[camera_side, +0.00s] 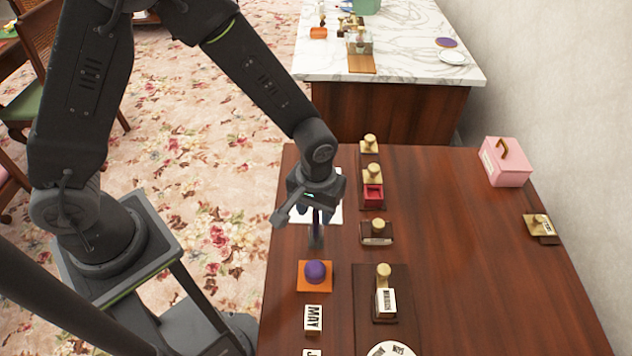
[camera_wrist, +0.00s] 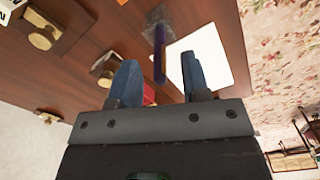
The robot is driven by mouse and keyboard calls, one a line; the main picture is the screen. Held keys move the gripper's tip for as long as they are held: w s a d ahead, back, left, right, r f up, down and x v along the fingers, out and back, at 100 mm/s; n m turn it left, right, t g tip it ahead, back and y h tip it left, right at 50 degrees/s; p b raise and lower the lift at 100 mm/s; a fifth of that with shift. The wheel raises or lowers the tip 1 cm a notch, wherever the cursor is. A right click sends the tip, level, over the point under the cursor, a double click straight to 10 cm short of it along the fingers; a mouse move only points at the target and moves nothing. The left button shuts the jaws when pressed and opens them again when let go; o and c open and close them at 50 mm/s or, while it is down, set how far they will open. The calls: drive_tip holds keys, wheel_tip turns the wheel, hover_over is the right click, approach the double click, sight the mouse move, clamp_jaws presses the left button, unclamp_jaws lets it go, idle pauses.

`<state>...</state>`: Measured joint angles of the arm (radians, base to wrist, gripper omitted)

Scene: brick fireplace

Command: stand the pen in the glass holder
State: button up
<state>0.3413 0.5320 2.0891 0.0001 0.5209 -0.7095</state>
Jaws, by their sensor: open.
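The pen (camera_wrist: 159,62), slim and dark purple-blue, shows in the wrist view between my gripper's (camera_wrist: 160,60) two blue fingers. There is a gap on both sides of it. My gripper is open. The pen's far end appears to be inside the clear grey glass holder (camera_wrist: 157,17); how deep it sits is hard to tell. In the side view the glass holder (camera_side: 316,241) stands on the wooden table, directly below my gripper (camera_side: 318,212). My fingers and the glass partly hide the pen there.
A purple dome on an orange pad (camera_side: 315,283) lies close in front of the holder. White paper (camera_side: 331,213) lies behind it. Several stamps, including one on a dark base (camera_side: 377,238), line the right side. A pink box (camera_side: 505,165) stands far right. The table's middle right is clear.

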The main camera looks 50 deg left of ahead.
wheel_tip(320, 180, up, 12)
drive_tip(key=shift+f, duration=0.15)
idle(0.3)
drive_tip(key=s+a+r+m+t, duration=0.4)
drive_tip(key=s+a+r+t, duration=0.1)
drive_tip(key=s+a+r, duration=0.7)
drive_tip(key=shift+s+r+t, duration=0.3)
drive_tip(key=shift+s+r, duration=0.15)
drive_tip(key=shift+s, duration=0.05)
drive_tip(key=shift+c, duration=0.3)
idle(0.9)
